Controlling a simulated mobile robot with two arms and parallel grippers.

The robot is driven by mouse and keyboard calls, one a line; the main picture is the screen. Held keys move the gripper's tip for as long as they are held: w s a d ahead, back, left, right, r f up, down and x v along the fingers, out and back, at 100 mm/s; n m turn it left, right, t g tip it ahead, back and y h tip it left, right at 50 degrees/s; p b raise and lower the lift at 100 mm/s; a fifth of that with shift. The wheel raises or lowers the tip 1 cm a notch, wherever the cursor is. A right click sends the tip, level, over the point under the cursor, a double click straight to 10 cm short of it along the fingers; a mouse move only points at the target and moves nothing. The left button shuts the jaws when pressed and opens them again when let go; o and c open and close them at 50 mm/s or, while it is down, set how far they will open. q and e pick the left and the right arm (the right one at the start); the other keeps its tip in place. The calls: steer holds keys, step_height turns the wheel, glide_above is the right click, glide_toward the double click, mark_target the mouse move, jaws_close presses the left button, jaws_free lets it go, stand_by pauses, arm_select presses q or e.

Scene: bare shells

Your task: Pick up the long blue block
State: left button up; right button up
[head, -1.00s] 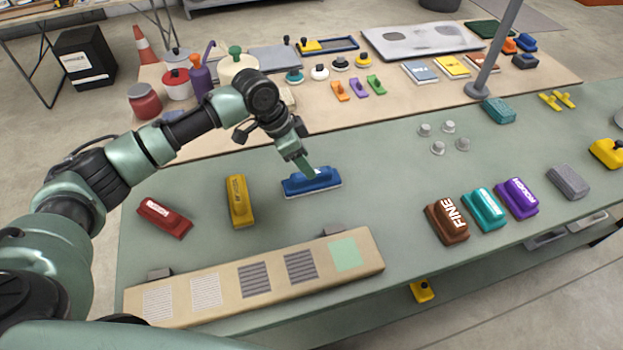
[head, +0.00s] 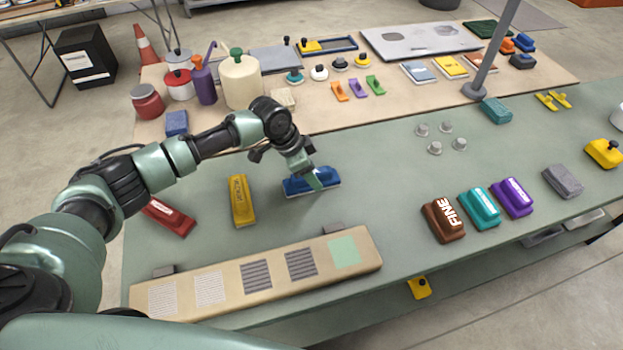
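The long blue block (head: 326,184) lies on the green tabletop in the middle of the head view, right of a yellow block. My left gripper (head: 314,181) is down at the blue block from above. The block appears to rest on the table. My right gripper is not in view.
The yellow block (head: 242,201) and red block (head: 170,216) lie to the left, the red one partly behind my arm. A long tan board (head: 225,287) with textured patches lies in front. Brown (head: 443,221), teal (head: 480,208) and purple (head: 512,197) blocks stand right.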

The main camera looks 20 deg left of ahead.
arm_select(q)
steer(key=shift+f, duration=0.2)
stand_by(0.3)
jaws_close()
steer(key=shift+r, duration=0.15)
steer(key=shift+r, duration=0.2)
step_height(320, 180, up, 20)
steer(key=b, duration=0.3)
